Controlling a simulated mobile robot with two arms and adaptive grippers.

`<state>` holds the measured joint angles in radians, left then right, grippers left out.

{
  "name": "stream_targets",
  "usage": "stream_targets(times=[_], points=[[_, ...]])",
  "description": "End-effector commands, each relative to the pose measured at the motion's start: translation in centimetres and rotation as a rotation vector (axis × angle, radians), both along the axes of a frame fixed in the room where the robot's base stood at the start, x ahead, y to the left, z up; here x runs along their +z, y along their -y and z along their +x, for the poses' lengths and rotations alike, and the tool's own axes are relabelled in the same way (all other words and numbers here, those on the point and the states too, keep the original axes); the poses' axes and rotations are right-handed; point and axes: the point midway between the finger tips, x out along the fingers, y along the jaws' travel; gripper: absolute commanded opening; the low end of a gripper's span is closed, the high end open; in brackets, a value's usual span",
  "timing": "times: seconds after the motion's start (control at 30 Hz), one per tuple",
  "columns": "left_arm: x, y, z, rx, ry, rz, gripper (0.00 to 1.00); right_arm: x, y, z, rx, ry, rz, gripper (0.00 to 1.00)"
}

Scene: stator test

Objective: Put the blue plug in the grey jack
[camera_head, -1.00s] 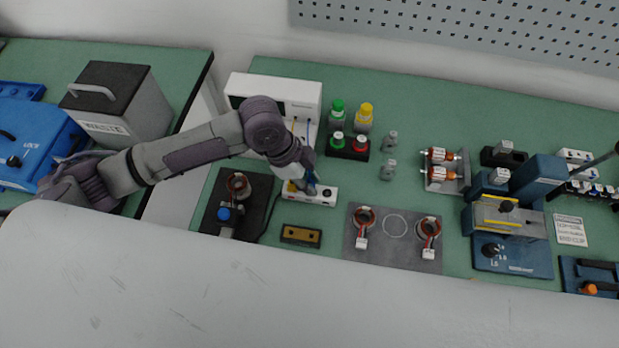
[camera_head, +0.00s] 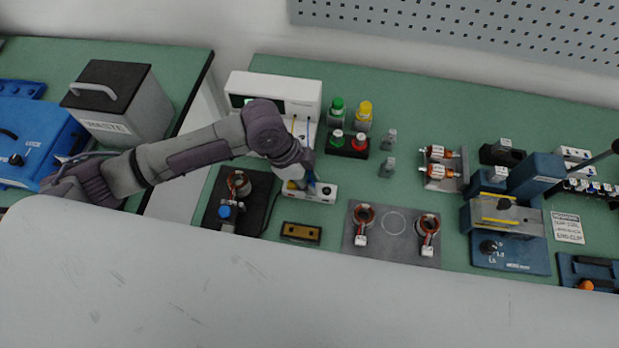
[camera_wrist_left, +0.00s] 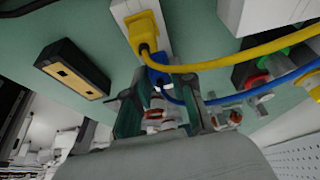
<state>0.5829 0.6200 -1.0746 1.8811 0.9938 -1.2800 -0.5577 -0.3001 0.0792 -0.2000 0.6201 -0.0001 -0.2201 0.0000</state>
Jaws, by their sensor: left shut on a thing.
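My left gripper (camera_head: 306,180) is over the white jack strip (camera_head: 323,197) and is shut on the blue plug (camera_wrist_left: 156,76). In the left wrist view the blue plug sits between the fingertips (camera_wrist_left: 158,98), close to the strip, with its blue cable trailing right. I cannot tell whether its tip is inside a jack. A yellow plug (camera_wrist_left: 144,29) stands in the strip beside it, with a yellow cable. The grey jack is not clearly visible; the gripper and plugs cover the strip's middle. A dark socket (camera_head: 327,190) shows at the strip's right end.
A white instrument (camera_head: 295,92) stands behind the strip, with the cables in front of it. A black-and-brass block (camera_head: 301,233) lies in front. A dark fixture with a coil (camera_head: 212,212) is left, a grey plate with two coils (camera_head: 392,246) right, and red and green buttons (camera_head: 348,153) behind right.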

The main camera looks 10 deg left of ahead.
Motion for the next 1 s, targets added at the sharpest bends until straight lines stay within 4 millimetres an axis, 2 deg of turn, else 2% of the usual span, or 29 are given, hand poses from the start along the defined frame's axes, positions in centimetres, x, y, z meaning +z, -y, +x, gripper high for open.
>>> stream_targets(times=[0.03,0.17,0.2,0.57,0.67,1.0], points=[[0.0,0.0,0.0,0.0,0.0,0.0,0.28,0.0,0.0,0.0,0.0,0.0,0.0,0.4],[0.0,0.0,0.0,0.0,0.0,0.0,0.5,0.0,0.0,0.0,0.0,0.0,0.0,0.4],[0.0,0.0,0.0,0.0,0.0,0.0,0.53,0.0,0.0,0.0,0.0,0.0,0.0,0.4],[0.5,-0.3,0.1,0.0,0.001,0.001,0.53,0.0,0.4,0.0,0.002,0.001,-0.004,0.4],[1.7,-0.7,0.1,0.001,0.004,0.0,0.53,0.0,0.3,0.0,0.001,0.001,-0.003,0.4],[8.2,-3.5,0.0,0.0,0.004,0.001,0.53,0.0,0.1,0.0,0.0,0.0,-0.001,0.4]])
